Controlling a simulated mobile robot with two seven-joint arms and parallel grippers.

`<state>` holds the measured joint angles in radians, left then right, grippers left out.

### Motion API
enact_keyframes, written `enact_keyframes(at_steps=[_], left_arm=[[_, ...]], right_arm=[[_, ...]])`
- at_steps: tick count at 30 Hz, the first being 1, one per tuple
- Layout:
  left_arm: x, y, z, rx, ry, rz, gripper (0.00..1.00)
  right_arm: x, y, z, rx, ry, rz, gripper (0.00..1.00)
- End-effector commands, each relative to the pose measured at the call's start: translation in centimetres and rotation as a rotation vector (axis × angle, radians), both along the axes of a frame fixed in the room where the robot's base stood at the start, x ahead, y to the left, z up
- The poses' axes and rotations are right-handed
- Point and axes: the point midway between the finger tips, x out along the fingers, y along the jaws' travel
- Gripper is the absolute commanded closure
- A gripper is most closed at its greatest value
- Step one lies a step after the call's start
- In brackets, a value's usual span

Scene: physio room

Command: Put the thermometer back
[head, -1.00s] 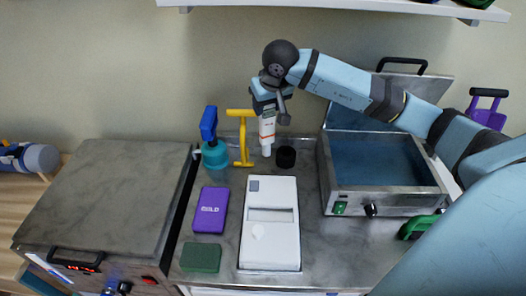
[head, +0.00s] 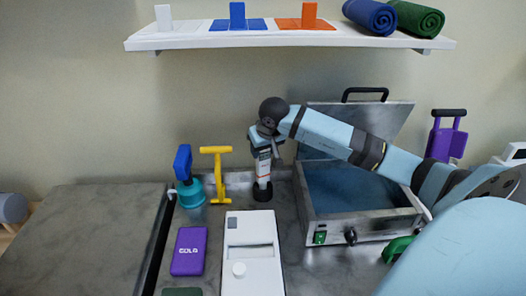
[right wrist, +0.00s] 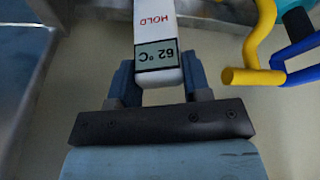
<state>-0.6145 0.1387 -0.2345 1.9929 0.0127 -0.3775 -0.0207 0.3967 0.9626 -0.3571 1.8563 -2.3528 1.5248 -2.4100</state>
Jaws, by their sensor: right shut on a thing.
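The thermometer (head: 263,170) is a slim white device with an orange mark, held upright. In the right wrist view its display (right wrist: 158,54) reads 62 °C, beside the word HOLD. My right gripper (head: 264,146) is shut on its upper part; the two fingers (right wrist: 158,80) sit on either side of it. A small round black holder (head: 262,194) stands on the counter directly below the thermometer. The lower end meets the holder's top in the head view; I cannot tell how far in it sits. My left gripper is not in view.
An open steel bath (head: 360,228) stands to the right. A white device (head: 250,262) and a purple pack (head: 189,252) lie in front. A white shelf (head: 190,42) hangs above.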

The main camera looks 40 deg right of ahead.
Motion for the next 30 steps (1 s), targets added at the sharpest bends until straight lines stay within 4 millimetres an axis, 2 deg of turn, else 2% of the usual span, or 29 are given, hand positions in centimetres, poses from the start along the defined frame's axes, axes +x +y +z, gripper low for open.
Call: enact_keyframes(at_steps=[3, 14, 15, 17, 18, 26, 30], left_arm=[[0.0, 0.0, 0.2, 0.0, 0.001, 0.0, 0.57], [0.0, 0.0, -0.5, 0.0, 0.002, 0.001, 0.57], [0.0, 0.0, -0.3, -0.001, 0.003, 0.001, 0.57], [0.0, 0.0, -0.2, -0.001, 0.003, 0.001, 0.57], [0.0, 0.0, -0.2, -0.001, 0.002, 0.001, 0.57], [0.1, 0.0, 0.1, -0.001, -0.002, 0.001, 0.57], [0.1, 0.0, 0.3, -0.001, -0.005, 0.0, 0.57]], right_arm=[[0.0, 0.0, -1.1, 0.001, 0.0, 0.0, 0.95], [0.0, 0.0, -1.6, -0.001, -0.002, 0.001, 0.95], [0.0, 0.0, -1.5, 0.001, -0.001, 0.0, 0.47], [0.0, 0.0, -1.4, 0.0, -0.001, 0.0, 0.33], [0.0, 0.0, -1.4, 0.0, -0.001, 0.0, 0.3], [0.0, 0.0, -1.3, 0.0, -0.001, 0.0, 0.3], [-0.2, 0.0, -0.4, -0.003, -0.002, 0.0, 0.3]])
